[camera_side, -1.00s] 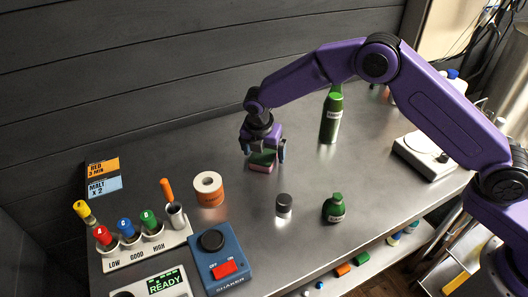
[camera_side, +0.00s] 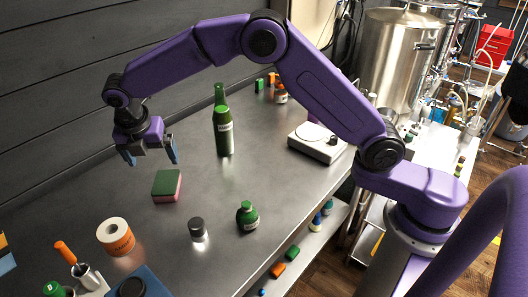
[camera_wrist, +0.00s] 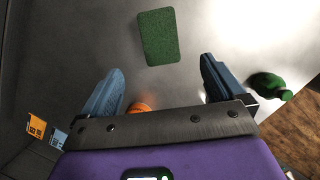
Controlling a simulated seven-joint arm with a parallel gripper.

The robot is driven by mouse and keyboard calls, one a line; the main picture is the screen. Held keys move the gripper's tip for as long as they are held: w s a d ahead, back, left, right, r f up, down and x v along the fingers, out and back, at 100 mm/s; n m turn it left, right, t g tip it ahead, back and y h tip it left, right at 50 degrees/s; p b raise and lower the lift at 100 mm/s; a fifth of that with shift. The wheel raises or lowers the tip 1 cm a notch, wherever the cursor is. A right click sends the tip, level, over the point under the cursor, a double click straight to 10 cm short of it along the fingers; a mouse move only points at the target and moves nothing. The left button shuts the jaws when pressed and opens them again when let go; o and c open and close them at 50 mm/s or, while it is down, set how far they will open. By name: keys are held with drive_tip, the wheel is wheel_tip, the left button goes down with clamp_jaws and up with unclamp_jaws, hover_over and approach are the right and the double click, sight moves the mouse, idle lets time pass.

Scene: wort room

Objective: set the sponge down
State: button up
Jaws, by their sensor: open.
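The sponge (camera_side: 166,187), green on top and pink below, lies flat on the grey metal table. My gripper (camera_side: 150,158) is open and empty, raised above the table just behind and left of the sponge in the side view. In the wrist view, the sponge's green top (camera_wrist: 158,36) shows whole beyond the two spread fingertips (camera_wrist: 161,70). Neither finger touches it.
A green bottle (camera_side: 223,125) stands behind and right of the sponge. An orange tape roll (camera_side: 116,237), a dark-capped jar (camera_side: 197,230) and a small green bottle (camera_side: 247,216) stand in front. A white scale (camera_side: 317,143) is farther right. Bare table surrounds the sponge.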

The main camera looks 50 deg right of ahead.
drive_tip(key=s+d+r+m+y, duration=0.1)
drive_tip(key=s+d+r+m, duration=0.2)
drive_tip(key=s, duration=0.5)
drive_tip(key=s+d+r+m, duration=0.3)
drive_tip(key=s+d, duration=0.1)
drive_tip(key=s, duration=0.5)
drive_tip(key=s+d+f+m+g, duration=0.1)
drive_tip(key=s+d+m, duration=0.3)
drive_tip(key=s+d, duration=0.3)
drive_tip(key=s+d+f+m+g+y, duration=0.1)
drive_tip(key=s+d+m, duration=0.3)
drive_tip(key=s, duration=1)
drive_tip(key=d, duration=0.3)
drive_tip(key=shift+d+y, duration=0.3)
drive_tip(key=shift+d, duration=0.1)
